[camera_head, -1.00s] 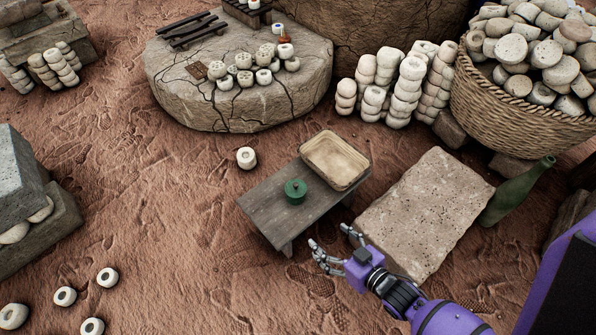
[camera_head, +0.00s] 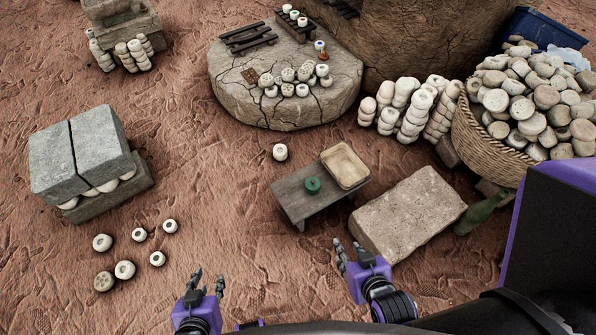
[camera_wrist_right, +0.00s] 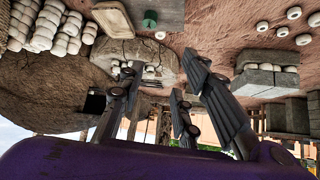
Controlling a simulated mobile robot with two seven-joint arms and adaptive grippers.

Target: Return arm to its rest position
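My right gripper (camera_head: 350,257) is at the lower middle of the head view, in front of the low wooden bench and the stone slab. Its fingers are spread and nothing is between them. The same gripper (camera_wrist_right: 165,85) shows large in the right wrist view, fingers apart and empty. My left gripper (camera_head: 207,285) is at the bottom, left of the right one, with its fingers apart and empty. Most of both arms is outside or at the bottom edge of the head view.
The low wooden bench (camera_head: 294,203) holds a tan tray (camera_head: 345,166) and a green lidded piece (camera_head: 313,185). A stone slab (camera_head: 408,212) lies right of it, beside a green bottle (camera_head: 480,214). Several pale rings (camera_head: 124,269) lie at left. Ground between the grippers is clear.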

